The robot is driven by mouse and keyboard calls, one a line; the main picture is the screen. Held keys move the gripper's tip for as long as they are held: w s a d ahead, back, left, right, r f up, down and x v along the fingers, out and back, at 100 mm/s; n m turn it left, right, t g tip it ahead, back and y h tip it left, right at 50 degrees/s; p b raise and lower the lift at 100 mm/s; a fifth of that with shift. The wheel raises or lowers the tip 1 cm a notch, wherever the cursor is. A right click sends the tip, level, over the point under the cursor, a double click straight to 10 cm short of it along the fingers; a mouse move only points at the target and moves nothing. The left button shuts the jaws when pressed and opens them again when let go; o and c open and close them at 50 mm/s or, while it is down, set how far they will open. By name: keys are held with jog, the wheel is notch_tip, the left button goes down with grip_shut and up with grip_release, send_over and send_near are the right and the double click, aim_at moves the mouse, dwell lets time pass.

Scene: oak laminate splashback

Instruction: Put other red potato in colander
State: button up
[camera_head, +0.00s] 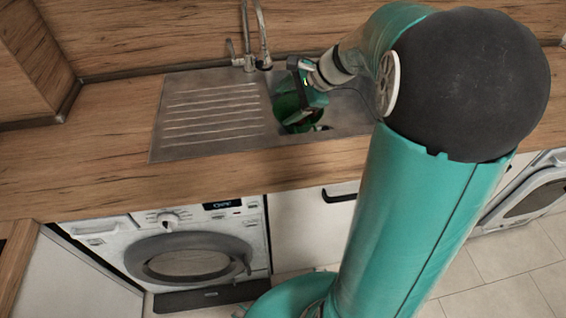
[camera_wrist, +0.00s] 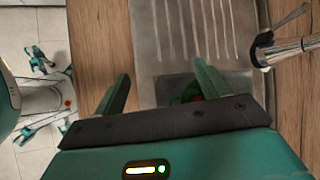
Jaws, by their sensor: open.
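The dark green colander (camera_head: 288,108) sits in the sink basin, largely hidden behind my gripper (camera_head: 304,100). In the wrist view a small part of the colander (camera_wrist: 180,91) shows between the fingers, with a small reddish patch beside the right finger. It may be a red potato, but too little shows to be sure. My gripper (camera_wrist: 160,73) is open, with its two fingers wide apart and nothing seen between them. It is over the basin, at the colander. No other potato can be made out in either view.
The metal sink's ribbed drainboard (camera_head: 212,112) is bare, left of the basin. A tap (camera_head: 256,45) stands behind the basin, close to my gripper. The wooden worktop (camera_head: 110,130) is clear at the left. A washing machine (camera_head: 180,250) is below the counter.

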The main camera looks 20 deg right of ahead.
jog(key=s+a+r+n+h, duration=0.2)
jog(key=s+a+n, duration=0.3)
jog(key=s+n, duration=0.4)
jog(key=s+a+r+n+h, duration=0.3)
jog(key=s+a+n, duration=0.3)
jog(key=s+n, duration=0.3)
jog(key=s+h, duration=0.1)
jog(key=s, duration=0.3)
jog(key=shift+a+r, duration=0.15)
jog(key=shift+a, duration=0.1)
jog(key=shift+d, duration=0.15)
